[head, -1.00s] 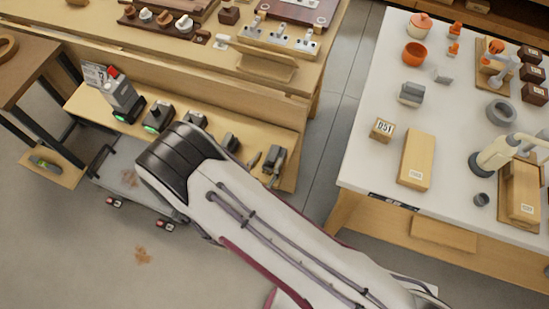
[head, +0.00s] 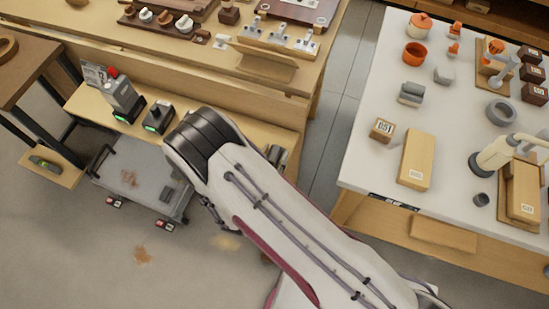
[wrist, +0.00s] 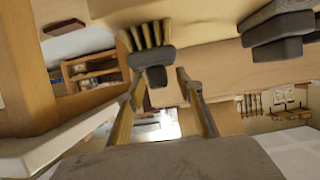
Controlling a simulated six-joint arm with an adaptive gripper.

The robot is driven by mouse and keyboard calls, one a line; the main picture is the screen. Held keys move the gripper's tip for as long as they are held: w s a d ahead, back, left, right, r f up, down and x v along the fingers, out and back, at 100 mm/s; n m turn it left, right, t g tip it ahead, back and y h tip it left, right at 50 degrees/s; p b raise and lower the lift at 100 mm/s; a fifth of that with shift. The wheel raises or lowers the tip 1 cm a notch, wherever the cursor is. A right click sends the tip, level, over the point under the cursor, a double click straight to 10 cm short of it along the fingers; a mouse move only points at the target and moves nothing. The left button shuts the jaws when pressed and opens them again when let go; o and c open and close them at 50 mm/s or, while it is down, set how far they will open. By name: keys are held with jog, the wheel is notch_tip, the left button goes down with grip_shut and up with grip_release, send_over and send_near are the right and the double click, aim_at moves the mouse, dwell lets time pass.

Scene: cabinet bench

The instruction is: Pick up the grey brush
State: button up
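In the wrist view a grey brush (wrist: 152,58) with pale yellowish bristles is in front of my gripper, against a tan wooden surface. My gripper (wrist: 160,76) is open. Its two fingers stand apart, one on each side of the brush's short grey end, with visible room around it. I cannot tell how deep the brush sits between the fingers. In the head view my arm hides the gripper and the brush.
Dark grey blocks (wrist: 278,28) sit right of the brush in the wrist view. The head view shows devices (head: 157,116) on the low wooden shelf, a grey platform (head: 135,178) on the floor, and a white table (head: 368,160) at right, with an aisle between benches.

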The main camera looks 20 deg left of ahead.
jog(key=shift+w+f, duration=0.2)
jog(key=shift+w, duration=0.2)
grip_shut()
